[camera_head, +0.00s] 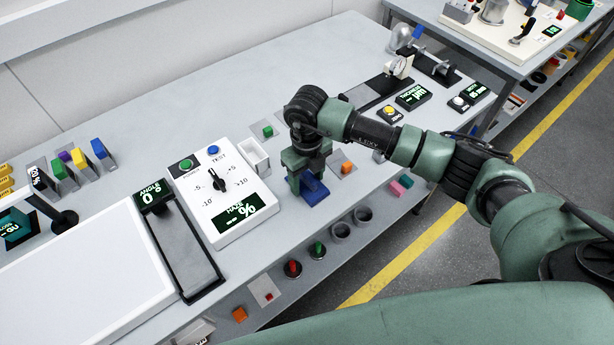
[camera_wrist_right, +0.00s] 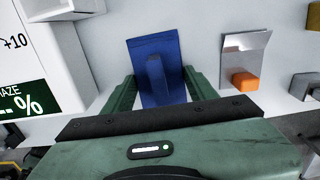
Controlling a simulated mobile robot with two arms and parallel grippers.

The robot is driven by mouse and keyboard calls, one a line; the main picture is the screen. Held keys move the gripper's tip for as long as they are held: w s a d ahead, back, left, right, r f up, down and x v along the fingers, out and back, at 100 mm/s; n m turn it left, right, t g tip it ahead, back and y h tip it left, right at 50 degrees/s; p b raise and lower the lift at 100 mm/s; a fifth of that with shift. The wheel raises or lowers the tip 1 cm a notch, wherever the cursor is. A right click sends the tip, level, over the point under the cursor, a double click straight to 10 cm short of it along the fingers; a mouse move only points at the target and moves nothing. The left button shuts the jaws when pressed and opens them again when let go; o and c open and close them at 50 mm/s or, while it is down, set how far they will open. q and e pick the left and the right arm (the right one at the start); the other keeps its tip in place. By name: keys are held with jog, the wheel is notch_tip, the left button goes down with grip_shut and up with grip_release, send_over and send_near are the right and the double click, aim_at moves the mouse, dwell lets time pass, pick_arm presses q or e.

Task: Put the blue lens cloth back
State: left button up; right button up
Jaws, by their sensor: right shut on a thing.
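The blue lens cloth (camera_head: 314,190) is at the front part of the grey bench, right of the white haze tester. My right gripper (camera_head: 303,178) points down over it, shut on it. In the right wrist view the cloth (camera_wrist_right: 170,48) is a flat blue piece with a raised blue grip, between the two green fingers of the gripper (camera_wrist_right: 158,80). I cannot tell whether the cloth touches the bench. My left gripper is not in view.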

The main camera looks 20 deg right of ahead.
aim_at(307, 176)
jog(key=shift+f, duration=0.2)
jog(key=o, duration=1.3)
jog(key=shift+r, duration=0.1)
jog(key=shift+r, duration=0.3)
notch_tip(307, 176, up, 10)
jog(key=b, duration=0.3)
jog(key=shift+r, duration=0.2)
jog(key=shift+r+b, duration=0.3)
jog(key=shift+r, duration=0.35)
